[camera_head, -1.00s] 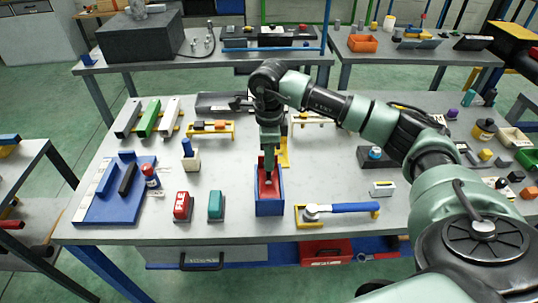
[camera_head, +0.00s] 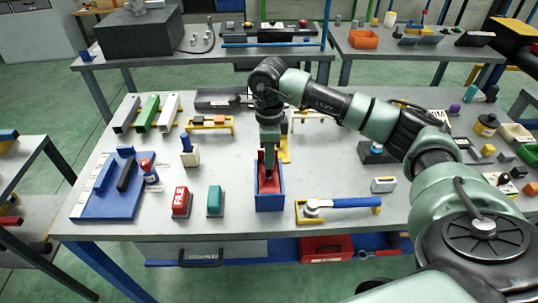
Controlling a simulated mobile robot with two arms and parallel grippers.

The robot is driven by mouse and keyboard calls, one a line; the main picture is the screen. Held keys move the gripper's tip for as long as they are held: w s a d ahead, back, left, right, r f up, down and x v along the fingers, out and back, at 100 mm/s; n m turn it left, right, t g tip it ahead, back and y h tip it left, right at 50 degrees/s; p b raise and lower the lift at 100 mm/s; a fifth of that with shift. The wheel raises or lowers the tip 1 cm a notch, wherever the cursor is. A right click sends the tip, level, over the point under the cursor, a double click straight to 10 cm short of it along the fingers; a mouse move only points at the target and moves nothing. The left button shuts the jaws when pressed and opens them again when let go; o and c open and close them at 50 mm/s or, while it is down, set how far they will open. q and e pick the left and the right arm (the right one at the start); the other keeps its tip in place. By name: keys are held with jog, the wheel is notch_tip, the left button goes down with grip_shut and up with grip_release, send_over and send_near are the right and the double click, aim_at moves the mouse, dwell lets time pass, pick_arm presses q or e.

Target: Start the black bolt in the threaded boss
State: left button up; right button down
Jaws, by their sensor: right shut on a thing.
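My right gripper (camera_head: 268,168) comes down from above into a blue box with a red inside (camera_head: 270,202), at the front middle of the table. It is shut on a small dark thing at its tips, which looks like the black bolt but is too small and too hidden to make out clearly. I cannot tell whether the held thing touches the box. The threaded boss cannot be picked out at this size. My left gripper is not in view.
Left of the box stand a teal block (camera_head: 215,202) and a red block (camera_head: 181,203). A blue-handled tool (camera_head: 342,203) lies to its right. A blue fixture board (camera_head: 108,205) is at the left. My right arm spans the table's right half.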

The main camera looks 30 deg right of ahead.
dwell(1.2)
jog(key=shift+f+b, duration=2)
jog(key=shift+f, duration=0.15)
jog(key=c, duration=1.1)
grip_release()
jog(key=shift+o, duration=0.2)
jog(key=shift+r, duration=0.1)
jog(key=shift+c, duration=0.3)
jog(key=shift+r+p, duration=2.1)
jog(key=shift+r, duration=1.35)
